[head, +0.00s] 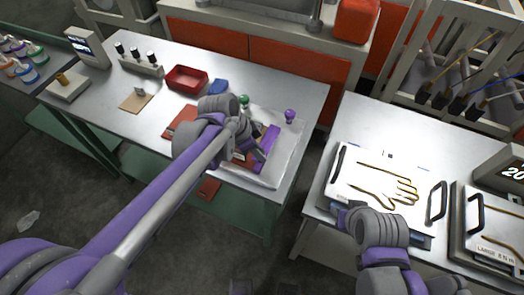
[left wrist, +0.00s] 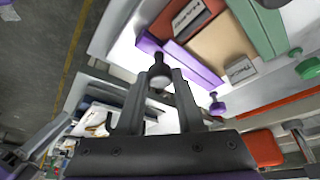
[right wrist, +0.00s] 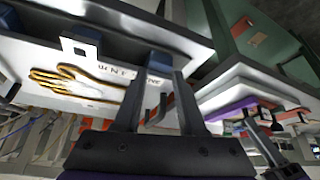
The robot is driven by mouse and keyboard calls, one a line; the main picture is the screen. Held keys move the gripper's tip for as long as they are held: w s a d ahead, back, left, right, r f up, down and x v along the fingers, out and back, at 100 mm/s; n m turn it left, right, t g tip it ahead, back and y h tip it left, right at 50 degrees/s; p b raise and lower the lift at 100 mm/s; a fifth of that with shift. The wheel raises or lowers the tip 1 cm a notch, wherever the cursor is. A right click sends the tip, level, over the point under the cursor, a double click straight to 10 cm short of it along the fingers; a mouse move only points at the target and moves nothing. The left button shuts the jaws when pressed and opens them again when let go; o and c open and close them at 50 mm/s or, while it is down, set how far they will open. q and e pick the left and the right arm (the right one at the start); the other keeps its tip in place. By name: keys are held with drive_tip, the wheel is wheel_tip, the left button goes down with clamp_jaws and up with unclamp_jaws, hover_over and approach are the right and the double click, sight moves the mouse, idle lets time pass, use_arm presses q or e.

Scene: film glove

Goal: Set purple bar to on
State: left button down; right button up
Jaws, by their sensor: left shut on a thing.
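The purple bar (head: 268,139) lies along the pale panel at the right end of the left table. My left gripper (head: 257,150) is at the near end of the bar. In the left wrist view its fingers (left wrist: 158,88) close on a dark round-topped knob (left wrist: 159,70) close to the bar's end. I cannot tell whether the knob joins the bar. My right gripper (right wrist: 158,85) is open over the right table, near the white glove board (head: 375,185); nothing is seen held.
A purple knob (head: 290,115) and a green knob (head: 244,101) stand at the panel's far side. A gap of floor separates the two tables.

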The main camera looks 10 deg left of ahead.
use_arm(q)
drive_tip(key=c, duration=0.5)
unclamp_jaws()
drive_tip(key=v, duration=1.1)
drive_tip(key=shift+p, duration=0.4)
drive_tip(key=shift+f, duration=0.15)
drive_tip(key=s+a+f+n+t+y, duration=0.1)
drive_tip(key=s+a+f+n, duration=0.1)
drive_tip(key=s+f+n, duration=0.1)
drive_tip(key=s+a+f+n+t+y, duration=0.1)
drive_tip(key=s+a+f+n, duration=0.2)
drive_tip(key=s+n, duration=0.2)
drive_tip(key=s+a+f+n+t+y, duration=0.1)
drive_tip(key=s+a+f+n+y, duration=0.1)
drive_tip(key=s+a+f+n, duration=0.1)
drive_tip(key=shift+s+a+f+n+t, duration=0.1)
drive_tip(key=shift+s+f+n+t, duration=0.05)
drive_tip(key=shift+s+n, duration=0.3)
drive_tip(key=shift+s+a+f+n+t, duration=0.1)
drive_tip(key=shift+s+f+n+t, duration=0.1)
drive_tip(key=shift+s+n, duration=0.25)
